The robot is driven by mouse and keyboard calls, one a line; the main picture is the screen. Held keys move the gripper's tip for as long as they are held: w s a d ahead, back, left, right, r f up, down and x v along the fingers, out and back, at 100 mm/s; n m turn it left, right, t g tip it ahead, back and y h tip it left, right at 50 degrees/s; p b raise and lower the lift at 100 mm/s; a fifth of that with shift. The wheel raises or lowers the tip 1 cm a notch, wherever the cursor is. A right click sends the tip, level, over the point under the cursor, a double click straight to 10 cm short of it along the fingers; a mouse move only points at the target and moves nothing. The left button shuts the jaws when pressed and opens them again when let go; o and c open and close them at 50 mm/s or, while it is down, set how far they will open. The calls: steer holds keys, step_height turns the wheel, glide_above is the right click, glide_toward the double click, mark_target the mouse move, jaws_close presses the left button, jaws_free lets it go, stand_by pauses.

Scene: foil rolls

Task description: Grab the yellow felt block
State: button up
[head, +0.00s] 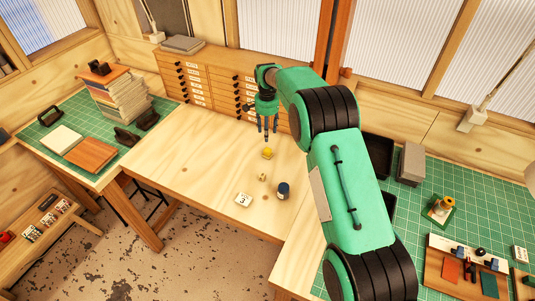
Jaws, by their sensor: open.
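A small yellow block (267,153), which I take for the felt block, lies on the bare wooden table (195,165). My gripper (267,136) hangs from my green arm just above and behind it in the head view, fingers pointing down. The gripper is open and holds nothing that I can see. The gap between the fingertips and the block is small, but I cannot tell its exact size.
In front of the block stand a small tan piece (262,177), a dark blue jar (283,190) and a white card marked 3 (243,200). A drawer cabinet (205,80) stands behind. Green mats with tools lie on both sides. The table's left middle is clear.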

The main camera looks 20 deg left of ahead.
glide_above(267, 150)
steer(key=shift+f+p, duration=0.4)
steer(key=shift+f, duration=3.6)
steer(key=shift+f+p, duration=0.65)
steer(key=shift+f, duration=1.95)
steer(key=c, duration=1.1)
